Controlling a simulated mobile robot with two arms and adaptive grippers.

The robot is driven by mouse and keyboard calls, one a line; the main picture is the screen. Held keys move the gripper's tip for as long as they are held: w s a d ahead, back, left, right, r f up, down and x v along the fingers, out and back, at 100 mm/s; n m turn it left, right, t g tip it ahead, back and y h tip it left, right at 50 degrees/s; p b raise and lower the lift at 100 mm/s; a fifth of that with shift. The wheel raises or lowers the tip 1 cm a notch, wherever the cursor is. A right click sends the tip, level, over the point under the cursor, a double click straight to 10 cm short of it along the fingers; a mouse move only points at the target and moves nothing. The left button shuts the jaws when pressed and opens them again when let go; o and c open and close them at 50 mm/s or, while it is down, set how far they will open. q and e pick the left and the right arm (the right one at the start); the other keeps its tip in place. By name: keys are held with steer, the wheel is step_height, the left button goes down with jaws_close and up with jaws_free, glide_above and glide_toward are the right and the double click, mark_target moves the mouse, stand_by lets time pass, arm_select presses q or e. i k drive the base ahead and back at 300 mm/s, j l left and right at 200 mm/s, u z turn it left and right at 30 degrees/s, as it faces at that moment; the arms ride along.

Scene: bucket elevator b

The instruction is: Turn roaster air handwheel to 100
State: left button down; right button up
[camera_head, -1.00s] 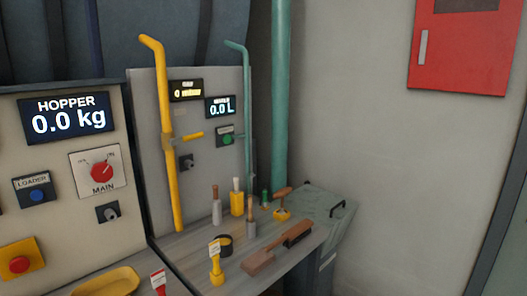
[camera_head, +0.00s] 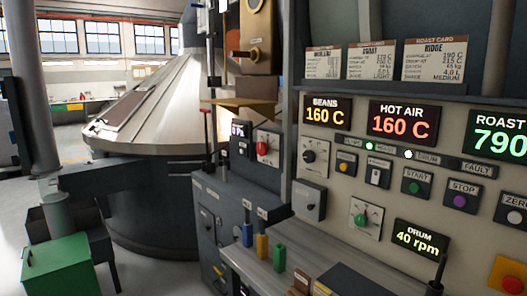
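I cannot pick out a handwheel labelled roaster air with certainty. A small display (camera_head: 238,129) with a short reading too small to read surely stands left of a red rotary knob (camera_head: 263,148) on a light plate. A black dial knob (camera_head: 310,157) sits at the left of the roaster panel (camera_head: 334,222). A green knob (camera_head: 362,219) is lower on it. The hot air display (camera_head: 402,124) reads 160 C and the beans display (camera_head: 327,115) reads 160 C. Neither of my grippers is in view.
A large metal cone-topped vessel (camera_head: 150,95) stands at the left. A green box (camera_head: 60,266) is on the floor at the lower left. Blue, yellow and green blocks (camera_head: 262,246) stand upright on the ledge below the panel. Open floor shows at the far left.

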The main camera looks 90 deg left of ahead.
mark_target(262, 148)
steer(key=u, duration=2.7)
steer(key=i+j+z, duration=0.15)
steer(key=z, duration=0.35)
steer(key=i+j+z, duration=0.2)
steer(key=z, duration=0.25)
